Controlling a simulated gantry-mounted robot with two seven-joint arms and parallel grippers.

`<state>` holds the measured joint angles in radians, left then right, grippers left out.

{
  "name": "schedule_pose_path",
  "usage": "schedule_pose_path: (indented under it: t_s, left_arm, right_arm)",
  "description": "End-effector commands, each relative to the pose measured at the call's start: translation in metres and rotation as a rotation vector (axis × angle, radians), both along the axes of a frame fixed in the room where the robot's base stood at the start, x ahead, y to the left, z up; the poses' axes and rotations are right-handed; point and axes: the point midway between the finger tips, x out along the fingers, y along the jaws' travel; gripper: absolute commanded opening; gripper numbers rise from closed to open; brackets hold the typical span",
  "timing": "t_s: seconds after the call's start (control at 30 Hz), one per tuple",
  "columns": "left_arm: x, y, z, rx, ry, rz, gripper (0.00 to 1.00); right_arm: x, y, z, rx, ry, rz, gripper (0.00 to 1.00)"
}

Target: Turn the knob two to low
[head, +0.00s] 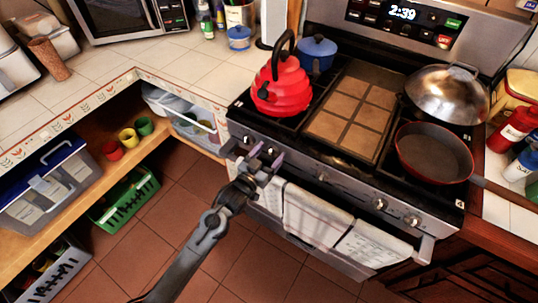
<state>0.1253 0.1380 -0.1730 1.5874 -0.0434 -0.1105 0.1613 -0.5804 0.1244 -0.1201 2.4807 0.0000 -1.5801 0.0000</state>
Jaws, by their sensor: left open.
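The stove (345,185) has a row of knobs along its front panel. The left-hand knobs are close to my left gripper (266,157) and partly hidden by it. The gripper's two fingers, with purple pads, are apart and point at the panel around the second knob from the left (269,149). I cannot tell whether they touch it. Further right on the panel are a middle knob (322,177) and two more knobs, one (380,204) and another (412,220). The knob settings are too small to read. My right gripper is out of view.
A red kettle (283,85), a blue pot (318,53), a domed-lid pan (446,94) and a red skillet (434,153) stand on the cooktop. Towels (316,215) hang on the oven handle just below the gripper. Open shelves with bins are at left. The floor (255,262) is clear.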

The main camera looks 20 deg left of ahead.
Motion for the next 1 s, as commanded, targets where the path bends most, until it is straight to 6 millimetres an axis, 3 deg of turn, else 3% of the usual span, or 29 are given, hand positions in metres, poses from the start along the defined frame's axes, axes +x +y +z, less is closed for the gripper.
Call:
schedule_pose_path:
  t_s: [0.23, 0.6, 1.0]
  left_arm:
    - [0.000, 0.000, 0.000, 0.000, 0.000, 0.000, 0.75]
    - [0.000, 0.000, 0.000, 0.000, 0.000, 0.000, 0.19]
    - [0.000, 0.001, 0.002, -0.076, 0.017, 0.000, 0.19]
  right_arm:
    - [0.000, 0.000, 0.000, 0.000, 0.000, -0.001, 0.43]
    - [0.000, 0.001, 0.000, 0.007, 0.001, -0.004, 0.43]
    - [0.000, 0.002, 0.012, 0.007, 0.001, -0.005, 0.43]
